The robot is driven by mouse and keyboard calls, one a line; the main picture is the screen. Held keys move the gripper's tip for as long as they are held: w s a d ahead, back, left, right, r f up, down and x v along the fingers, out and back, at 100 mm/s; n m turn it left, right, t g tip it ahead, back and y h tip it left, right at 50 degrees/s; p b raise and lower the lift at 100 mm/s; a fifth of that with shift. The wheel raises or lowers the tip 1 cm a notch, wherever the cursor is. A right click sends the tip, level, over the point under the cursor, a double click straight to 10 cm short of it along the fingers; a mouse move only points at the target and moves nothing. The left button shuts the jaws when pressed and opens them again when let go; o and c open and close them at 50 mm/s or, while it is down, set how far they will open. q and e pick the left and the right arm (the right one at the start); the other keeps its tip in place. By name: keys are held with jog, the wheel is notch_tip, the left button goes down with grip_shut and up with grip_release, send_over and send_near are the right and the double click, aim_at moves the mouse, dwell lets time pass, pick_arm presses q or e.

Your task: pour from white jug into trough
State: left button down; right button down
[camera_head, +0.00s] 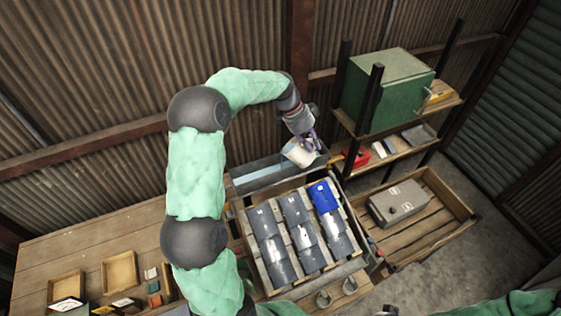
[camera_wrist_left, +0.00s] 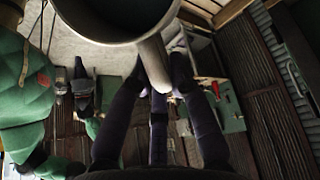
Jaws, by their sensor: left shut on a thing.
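The white jug (camera_head: 296,154) is held tilted at the right end of the long grey trough (camera_head: 240,187). Pale bluish liquid shows inside the trough. My left gripper (camera_head: 311,141) is shut on the jug, at its right side in the head view. In the left wrist view, the fingers (camera_wrist_left: 158,95) close around the handle of the jug (camera_wrist_left: 152,62), and the dark round of the jug fills the top. Whether liquid is leaving the jug cannot be seen. A dark tip of my right gripper (camera_head: 388,311) shows at the bottom edge; its jaws are unclear.
A sloped rack of grey roof tiles and one blue tile (camera_head: 323,196) stands just in front of the trough. A shelf with a green cabinet (camera_head: 386,88) and a red item (camera_head: 356,157) is close on the right. A wooden bench (camera_head: 100,235) lies left; corrugated walls stand behind.

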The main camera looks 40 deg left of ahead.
aim_at(298, 142)
pick_arm(q)
jog(key=shift+s+a+r+t+h+b, duration=0.15)
jog(key=shift+a+t+h+b, duration=0.35)
jog(key=shift+b, duration=0.7)
dwell(1.0)
jog(key=shift+b, duration=0.35)
jog(key=shift+s+a+h+b, duration=0.2)
jog(key=shift+a+h+b, duration=0.1)
jog(key=shift+h+b, duration=0.55)
dwell(0.5)
jog(key=shift+a+b, duration=0.1)
jog(key=shift+b, duration=0.35)
jog(key=shift+s+a+r+h+b, duration=0.1)
jog(key=shift+s+a+h+b, duration=0.2)
jog(key=shift+b, duration=0.4)
jog(key=shift+w+t, duration=0.1)
jog(key=shift+t, duration=0.2)
dwell(0.3)
jog(key=shift+a+h+b, duration=0.15)
jog(key=shift+h+b, duration=0.1)
jog(key=shift+b, duration=0.25)
jog(key=shift+s+a+f+t+h+b, duration=0.2)
jog(key=shift+a+h+b, duration=0.2)
jog(key=shift+b, duration=0.45)
jog(key=shift+s+a+f+t+h+b, duration=0.15)
jog(key=shift+a+h+b, duration=0.25)
jog(key=shift+b, duration=0.45)
